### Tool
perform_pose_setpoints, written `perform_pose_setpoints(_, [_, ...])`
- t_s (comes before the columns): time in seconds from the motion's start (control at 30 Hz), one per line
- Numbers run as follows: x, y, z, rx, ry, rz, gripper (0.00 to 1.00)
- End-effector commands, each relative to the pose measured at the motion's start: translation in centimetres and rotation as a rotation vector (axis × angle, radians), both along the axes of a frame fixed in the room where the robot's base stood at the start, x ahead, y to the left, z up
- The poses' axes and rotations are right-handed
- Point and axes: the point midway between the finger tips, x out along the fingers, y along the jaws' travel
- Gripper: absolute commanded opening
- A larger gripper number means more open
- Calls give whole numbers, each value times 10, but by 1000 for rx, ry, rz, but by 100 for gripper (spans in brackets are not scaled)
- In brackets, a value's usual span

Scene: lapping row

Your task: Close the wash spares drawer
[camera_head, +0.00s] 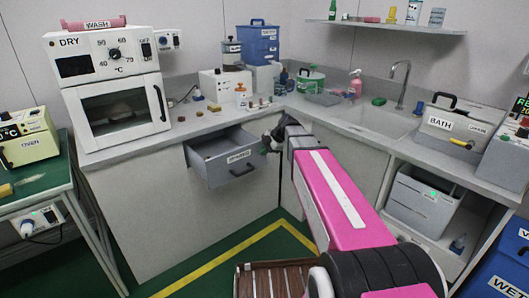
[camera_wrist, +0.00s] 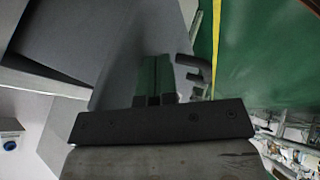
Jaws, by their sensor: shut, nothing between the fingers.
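The grey drawer (camera_head: 215,173) under the left counter stands pulled out, with its open top and inside showing in the head view. A white label and a dark bar handle (camera_head: 242,170) are on its front; the label is too small to read surely. My gripper (camera_head: 268,144) is at the drawer's right side, near the front's upper right corner. In the wrist view, my gripper (camera_wrist: 154,82) has its fingers together and empty, over a grey surface of the drawer. A dark handle (camera_wrist: 194,68) shows just right of the fingers. I cannot tell whether the fingers touch the drawer.
A white drying oven (camera_head: 115,90) stands on the counter at left. Small items lie on the counter above the drawer. A sink with a tap (camera_head: 400,85) and a box marked BATH (camera_head: 450,128) are at right. Green floor with a yellow line is clear below.

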Motion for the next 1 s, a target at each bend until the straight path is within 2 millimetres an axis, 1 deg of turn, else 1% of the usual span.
perform_pose_setpoints(0.17, [12, 7, 0, 0, -1, 1, 0])
perform_pose_setpoints(0.27, [25, 15, 0, 0, -1, 1, 0])
perform_pose_setpoints(0.7, [107, 69, 0, 0, -1, 0, 0])
perform_pose_setpoints(0.9, [132, 88, 0, 0, -1, 0, 0])
perform_pose_setpoints(1.0, [139, 93, 0, 1, -1, 0, 0])
